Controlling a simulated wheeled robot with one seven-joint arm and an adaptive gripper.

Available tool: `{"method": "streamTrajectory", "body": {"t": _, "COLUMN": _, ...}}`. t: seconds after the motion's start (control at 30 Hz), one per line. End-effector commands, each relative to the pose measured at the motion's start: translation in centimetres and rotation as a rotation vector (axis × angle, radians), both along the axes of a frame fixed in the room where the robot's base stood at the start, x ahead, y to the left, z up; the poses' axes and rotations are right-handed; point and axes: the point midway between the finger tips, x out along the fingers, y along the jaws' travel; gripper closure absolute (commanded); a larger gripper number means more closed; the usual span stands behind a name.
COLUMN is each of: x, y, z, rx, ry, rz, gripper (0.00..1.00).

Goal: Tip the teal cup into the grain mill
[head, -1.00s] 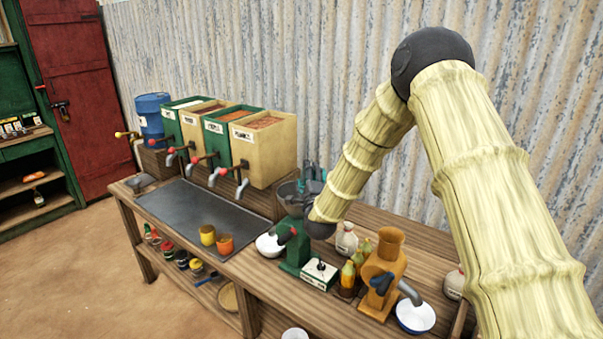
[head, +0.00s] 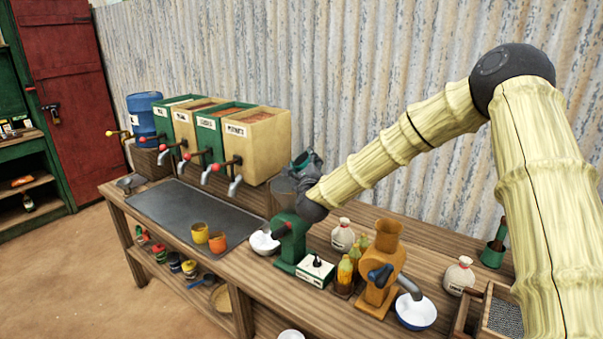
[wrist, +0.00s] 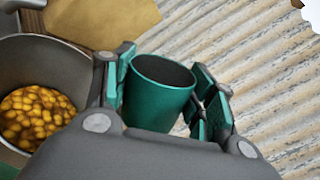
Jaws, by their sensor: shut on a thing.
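My gripper (wrist: 163,82) is shut on the teal cup (wrist: 158,100), one finger on each side. The cup's dark mouth faces the wrist camera; I see no contents in it. In the head view my gripper (head: 305,165) is above and beside the green grain mill (head: 290,243), with a bit of teal showing at its end. The mill's grey hopper (head: 281,188) is partly hidden by my arm. In the wrist view a grey hopper (wrist: 72,68) holding yellow kernels (wrist: 35,115) is left of the cup, apart from it.
An orange mill (head: 384,262) with a white bowl (head: 416,312) stands to the right. Labelled bins (head: 257,137) with taps stand behind.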

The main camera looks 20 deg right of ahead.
Motion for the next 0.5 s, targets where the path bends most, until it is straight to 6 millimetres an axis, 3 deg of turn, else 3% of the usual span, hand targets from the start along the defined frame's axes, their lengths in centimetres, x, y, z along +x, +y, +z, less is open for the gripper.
{"method": "streamTrajectory", "body": {"t": 0.5, "x": -0.03, "y": -0.16, "z": -0.12, "rx": 0.307, "ry": -0.039, "rz": 0.0, "gripper": 0.71}}
